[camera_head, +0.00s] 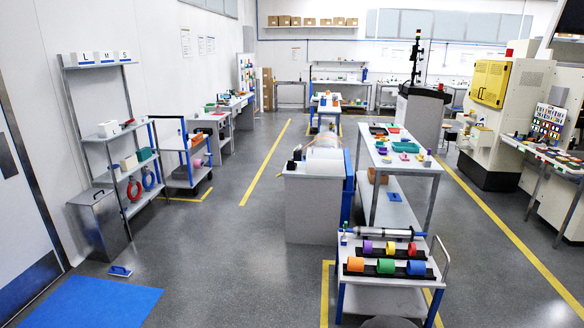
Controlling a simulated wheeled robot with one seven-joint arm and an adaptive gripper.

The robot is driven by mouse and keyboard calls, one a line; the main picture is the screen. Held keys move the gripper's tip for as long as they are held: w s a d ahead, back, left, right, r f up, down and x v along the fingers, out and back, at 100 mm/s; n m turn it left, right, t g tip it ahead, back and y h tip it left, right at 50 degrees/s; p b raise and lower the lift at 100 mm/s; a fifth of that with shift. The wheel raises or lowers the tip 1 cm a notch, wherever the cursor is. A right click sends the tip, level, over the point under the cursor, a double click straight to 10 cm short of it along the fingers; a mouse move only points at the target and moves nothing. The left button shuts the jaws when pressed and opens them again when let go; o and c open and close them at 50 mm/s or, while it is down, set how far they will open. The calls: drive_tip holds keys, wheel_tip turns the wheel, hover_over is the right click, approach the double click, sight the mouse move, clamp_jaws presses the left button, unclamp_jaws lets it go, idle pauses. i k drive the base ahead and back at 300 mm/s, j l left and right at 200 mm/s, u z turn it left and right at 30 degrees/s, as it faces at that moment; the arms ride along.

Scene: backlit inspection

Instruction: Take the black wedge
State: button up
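I cannot single out the black wedge with certainty. A small black object (297,153) sits at the left end of the grey cabinet (312,205) in the middle of the room, but it is too small for me to tell its shape. Black holders (385,270) on the white cart (385,299) in front carry several coloured cylinders. A dark flat tray (378,131) lies on the long table (412,166) behind the cart.
A shelf rack (112,137), a grey bin (100,222) and a blue mat (92,302) are on the left. A small blue-based item (120,271) lies on the floor there. A yellow-fronted machine (490,84) stands at the right. The floor left of the cabinet is clear.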

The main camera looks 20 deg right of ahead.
sight(291, 166)
drive_tip(key=i+u, duration=0.25)
drive_tip(key=i, duration=1.6)
drive_tip(key=i+j+z, duration=0.1)
drive_tip(key=i, duration=0.75)
drive_tip(key=i+j, duration=0.1)
drive_tip(key=i, duration=0.75)
drive_tip(key=i+j+z, duration=0.1)
drive_tip(key=i+z, duration=0.3)
drive_tip(key=i+j+z, duration=0.15)
drive_tip(key=i+z, duration=0.25)
drive_tip(key=i+j+z, duration=0.6)
drive_tip(key=z, duration=0.15)
drive_tip(key=i+j+z, duration=0.2)
drive_tip(key=j+z, duration=0.2)
drive_tip(key=j, duration=0.2)
drive_tip(key=i+j+z, duration=0.15)
drive_tip(key=j+z, duration=0.25)
drive_tip(key=i+j+z, duration=0.1)
drive_tip(key=j+z, duration=0.3)
drive_tip(key=j, duration=0.3)
drive_tip(key=j+z, duration=0.4)
drive_tip(key=j, duration=0.15)
drive_tip(key=i, duration=0.55)
